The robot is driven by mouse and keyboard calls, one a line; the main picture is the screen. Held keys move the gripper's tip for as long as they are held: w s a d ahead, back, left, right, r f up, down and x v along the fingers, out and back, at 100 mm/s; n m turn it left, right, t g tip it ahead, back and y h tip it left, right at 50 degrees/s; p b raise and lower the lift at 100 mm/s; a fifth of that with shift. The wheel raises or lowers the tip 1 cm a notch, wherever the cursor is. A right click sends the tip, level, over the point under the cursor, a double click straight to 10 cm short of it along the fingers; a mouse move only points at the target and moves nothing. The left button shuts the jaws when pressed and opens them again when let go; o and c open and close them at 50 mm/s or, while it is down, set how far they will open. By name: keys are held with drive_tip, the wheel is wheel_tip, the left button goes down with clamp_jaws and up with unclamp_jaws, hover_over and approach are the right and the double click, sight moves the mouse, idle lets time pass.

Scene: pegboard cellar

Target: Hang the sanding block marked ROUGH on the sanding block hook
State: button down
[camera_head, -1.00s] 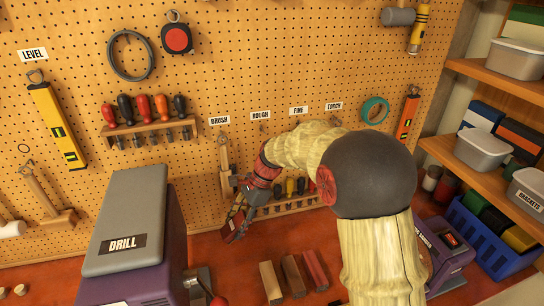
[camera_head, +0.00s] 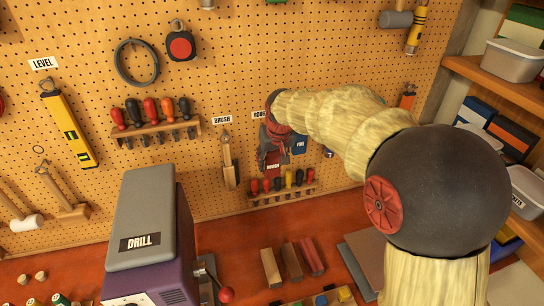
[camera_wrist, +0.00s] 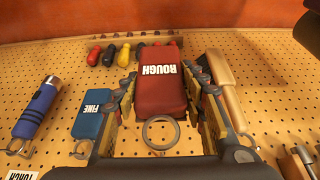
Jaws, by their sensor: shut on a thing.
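The red sanding block marked ROUGH (camera_wrist: 162,90) is between the fingers of my gripper (camera_wrist: 164,80), which is shut on it. A metal ring (camera_wrist: 160,148) sticks out of the block's end. In the head view the block (camera_head: 273,160) is held in front of the pegboard, just below the partly covered ROUGH label (camera_head: 259,115). The sanding block hook is hidden behind my gripper (camera_head: 272,150). I cannot tell whether the ring touches it.
The blue FINE block (camera_head: 299,146) hangs close on the right, the brush (camera_head: 229,172) on the left. A rack of small screwdrivers (camera_head: 283,195) is just below. The drill (camera_head: 145,230) stands at the bench's left; several bars (camera_head: 292,262) lie on the bench.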

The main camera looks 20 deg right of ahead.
drive_tip(key=w+f+p, duration=0.1)
drive_tip(key=w+p, duration=0.2)
drive_tip(key=w, duration=0.7)
idle(1.2)
drive_tip(key=shift+d+f, duration=0.1)
idle(0.4)
drive_tip(key=c, duration=1)
unclamp_jaws()
